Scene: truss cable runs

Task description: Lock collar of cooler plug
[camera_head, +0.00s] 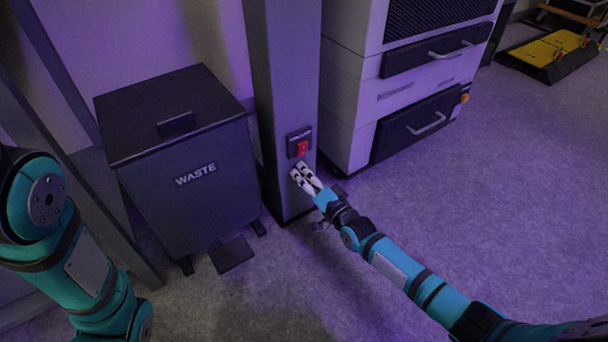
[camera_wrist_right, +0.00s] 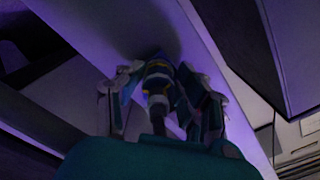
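The cooler plug (camera_wrist_right: 158,84) shows in the right wrist view as a dark connector with blue and yellow bands, set against the face of the grey post. Its collar cannot be made out clearly from the other bands. My right gripper (camera_head: 304,179) is low on the post in the head view, just below a red switch. In the right wrist view its fingers (camera_wrist_right: 162,92) stand on both sides of the plug, with a narrow gap at the left; contact at the right is unclear. In the head view the fingers hide the plug. My left gripper is out of view.
The grey post (camera_head: 284,90) carries the red switch (camera_head: 302,147). A dark waste bin (camera_head: 190,200) with a pedal stands left of it. A grey cabinet with drawers (camera_head: 415,125) stands close to its right. The floor at the right is open, with a yellow-topped item (camera_head: 545,52) farther back.

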